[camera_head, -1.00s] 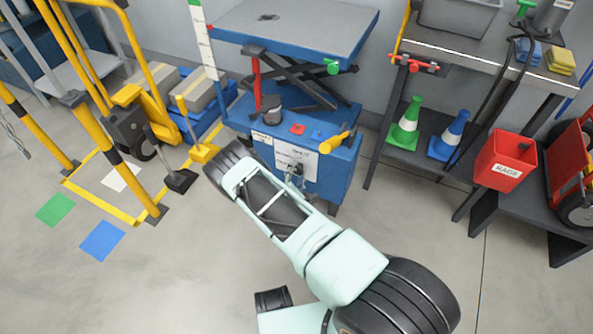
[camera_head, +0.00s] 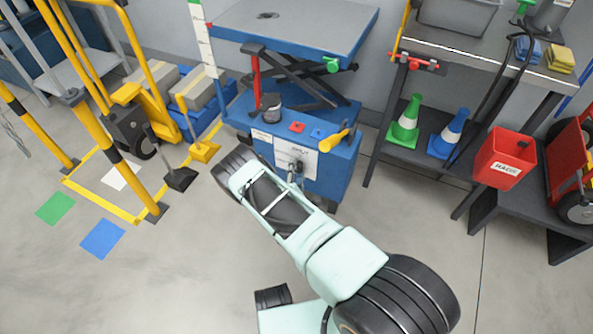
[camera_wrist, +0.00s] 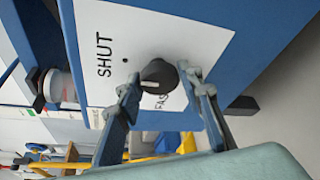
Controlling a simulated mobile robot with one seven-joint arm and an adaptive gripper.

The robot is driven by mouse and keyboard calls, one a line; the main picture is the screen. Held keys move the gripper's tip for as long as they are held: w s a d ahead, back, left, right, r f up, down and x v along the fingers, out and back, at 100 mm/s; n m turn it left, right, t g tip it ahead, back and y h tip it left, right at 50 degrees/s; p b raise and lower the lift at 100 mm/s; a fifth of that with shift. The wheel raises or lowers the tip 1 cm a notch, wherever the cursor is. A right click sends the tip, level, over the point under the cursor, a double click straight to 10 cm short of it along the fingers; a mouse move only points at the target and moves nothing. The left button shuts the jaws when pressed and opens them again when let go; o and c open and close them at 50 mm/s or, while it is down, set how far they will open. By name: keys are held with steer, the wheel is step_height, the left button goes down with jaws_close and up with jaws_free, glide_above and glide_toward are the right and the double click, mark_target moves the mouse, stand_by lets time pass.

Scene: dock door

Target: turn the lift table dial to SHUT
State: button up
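The black round dial (camera_wrist: 160,74) sits on a white label plate (camera_wrist: 203,40) on the blue side of the lift table (camera_head: 340,178). In the wrist view the word SHUT and a small dot are left of the dial, and a partly hidden word starting "FAS" is below it. A pale mark shows at the dial's lower left edge; its exact heading is hard to tell. My gripper (camera_wrist: 164,80) is open, with one fingertip on each side of the dial. Contact is not clear. In the head view my gripper (camera_head: 295,172) is small at the plate, and the dial is hard to make out.
A yellow-handled part (camera_head: 335,140) and red and blue squares are on the table's base above the plate. A shelf bench (camera_head: 410,160) with cones and a red bin (camera_head: 504,158) stands right. Yellow posts (camera_head: 110,145) stand left. The floor in front is clear.

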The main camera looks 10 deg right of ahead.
steer(key=o, duration=0.3)
steer(key=r, duration=0.8)
steer(key=shift+w+a+r, duration=0.1)
steer(key=shift+a+r, duration=0.15)
steer(key=shift+d+r, duration=0.1)
steer(key=shift+r, duration=0.65)
